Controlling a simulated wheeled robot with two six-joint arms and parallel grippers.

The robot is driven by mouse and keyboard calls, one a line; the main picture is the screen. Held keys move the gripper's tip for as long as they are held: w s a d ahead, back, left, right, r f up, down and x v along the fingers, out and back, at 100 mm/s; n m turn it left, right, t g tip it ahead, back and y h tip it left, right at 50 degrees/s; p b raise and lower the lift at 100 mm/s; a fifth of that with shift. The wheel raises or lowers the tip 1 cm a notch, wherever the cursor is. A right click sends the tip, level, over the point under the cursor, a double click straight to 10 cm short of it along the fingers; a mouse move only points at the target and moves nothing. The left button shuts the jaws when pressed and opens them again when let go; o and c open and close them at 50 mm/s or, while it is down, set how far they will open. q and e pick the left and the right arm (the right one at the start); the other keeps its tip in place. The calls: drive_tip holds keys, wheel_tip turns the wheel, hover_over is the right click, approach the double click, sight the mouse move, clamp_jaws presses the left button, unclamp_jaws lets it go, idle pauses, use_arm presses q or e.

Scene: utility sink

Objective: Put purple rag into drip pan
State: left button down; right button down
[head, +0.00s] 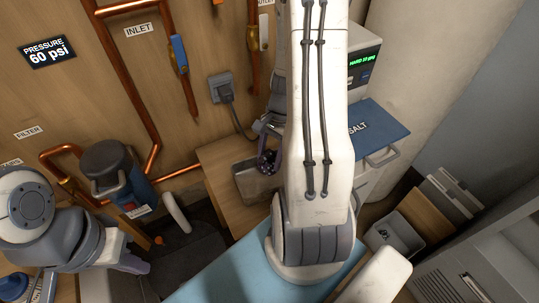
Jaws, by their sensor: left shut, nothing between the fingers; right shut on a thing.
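The purple rag (267,161) shows as a small dark purple bundle just left of my big white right arm. My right gripper (266,142), partly hidden behind that arm, is shut on the rag. The drip pan (243,184) looks like the shallow grey tray on the wooden surface, directly below the rag; its right part is hidden by the arm. I cannot tell whether the rag touches the pan. My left gripper (135,264) is at the lower left, shut and empty, well away from the rag and pan.
Copper pipes (125,75) run along the wooden wall. A dark blue-grey canister (107,170) stands left of the pan. A blue-lidded salt box (378,133) is at the right. A light blue surface (215,278) lies in front. Bins (392,236) stand at the lower right.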

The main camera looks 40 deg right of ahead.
sight(271, 160)
drive_tip(key=shift+f+b, duration=1.9)
drive_tip(key=shift+f, duration=0.5)
drive_tip(key=shift+c, duration=0.2)
unclamp_jaws()
drive_tip(key=shift+r, duration=0.1)
wheel_tip(271, 160, up, 7)
drive_tip(key=p, duration=0.7)
drive_tip(key=shift+r, duration=0.1)
